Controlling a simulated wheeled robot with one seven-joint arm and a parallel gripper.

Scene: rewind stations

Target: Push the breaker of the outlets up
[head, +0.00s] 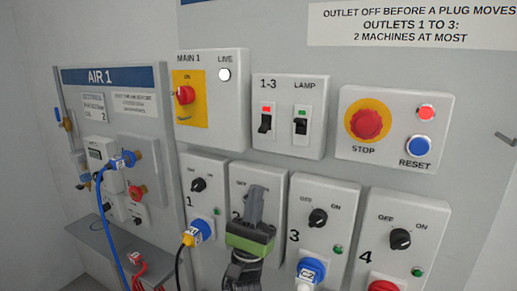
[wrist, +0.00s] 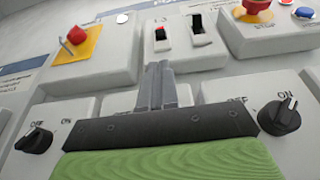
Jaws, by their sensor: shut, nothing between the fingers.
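The breaker marked 1-3 (head: 265,124) is on the left of a white box on the panel. A red mark shows above its black lever, which sits low. In the wrist view the breaker (wrist: 161,43) is just beyond my fingertips. The LAMP breaker (head: 301,126) is to its right, with a green mark. It also shows in the wrist view (wrist: 198,29). My gripper (head: 256,191) is shut and empty, fingers pointing up, below the breaker box and in front of the outlet 2 box. Its fingers also show in the wrist view (wrist: 157,66). They look apart from the breaker.
The MAIN 1 switch (head: 185,95) is left of the breakers. The red STOP button (head: 367,121) and blue RESET button (head: 419,145) are to the right. Knobs of outlet 1 (head: 198,185), outlet 3 (head: 317,218) and outlet 4 (head: 400,239) flank my gripper. Plugs stick out below.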

